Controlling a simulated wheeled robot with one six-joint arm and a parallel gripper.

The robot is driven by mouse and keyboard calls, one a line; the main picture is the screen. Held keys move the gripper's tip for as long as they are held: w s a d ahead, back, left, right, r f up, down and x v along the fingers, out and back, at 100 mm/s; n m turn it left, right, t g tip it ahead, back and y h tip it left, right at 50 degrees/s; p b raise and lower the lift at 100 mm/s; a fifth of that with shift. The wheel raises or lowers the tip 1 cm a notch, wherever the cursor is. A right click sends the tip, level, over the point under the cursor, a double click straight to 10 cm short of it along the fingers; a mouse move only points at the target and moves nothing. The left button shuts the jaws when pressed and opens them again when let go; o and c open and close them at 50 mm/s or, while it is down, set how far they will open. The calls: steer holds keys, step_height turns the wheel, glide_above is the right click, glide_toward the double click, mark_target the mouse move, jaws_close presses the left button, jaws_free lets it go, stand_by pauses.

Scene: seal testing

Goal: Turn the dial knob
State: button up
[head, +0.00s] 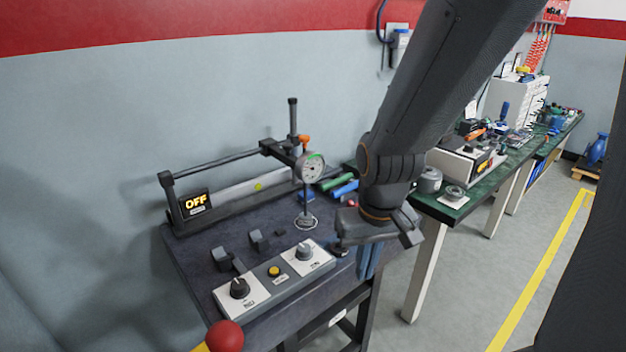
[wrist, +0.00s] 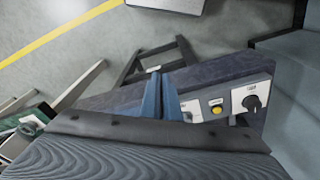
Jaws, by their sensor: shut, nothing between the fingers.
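A control panel (head: 257,295) sits at the front of the dark test bench. It carries a black knob (head: 239,288) at left, a yellow button (head: 274,271) in the middle and a grey knob (head: 304,251) at right. I cannot tell which knob the task means. My gripper (head: 367,262) points down at the right of the panel, apart from both knobs. Its blue fingers are shut and empty. The wrist view shows the fingers (wrist: 161,97), the black knob (wrist: 251,103) and the yellow button (wrist: 216,110). The fingers partly hide the grey knob there.
A round dial gauge (head: 312,168) stands on a post behind the panel. A display (head: 196,203) reads OFF at the bench's left. Coloured cylinders (head: 339,183) lie behind my gripper. A red ball (head: 225,338) is at the front. A green-topped table (head: 446,211) stands to the right.

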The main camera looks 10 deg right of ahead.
steer(key=o, duration=0.3)
steer(key=shift+w, duration=0.15)
steer(key=o, duration=0.7)
steer(key=w+a+n, duration=0.1)
steer(key=w+n, duration=0.1)
steer(key=w+a+n, duration=0.1)
steer(key=w+n, duration=0.2)
steer(key=w+a+r+n, duration=0.1)
steer(key=w+a+n, duration=0.1)
steer(key=n, duration=0.1)
steer(key=shift+w+r, duration=0.1)
steer(key=shift+w, duration=0.25)
steer(key=shift+o, duration=0.2)
steer(key=n+p, duration=0.1)
steer(key=n, duration=0.8)
glide_above(304, 248)
steer(key=shift+s+r+g, duration=0.2)
steer(key=shift+g, duration=0.2)
steer(key=shift+w+f, duration=0.1)
steer(key=shift+w+f+p, duration=0.15)
steer(key=shift+f+p, duration=0.8)
steer(key=shift+f, duration=2.85)
steer(key=c, duration=1)
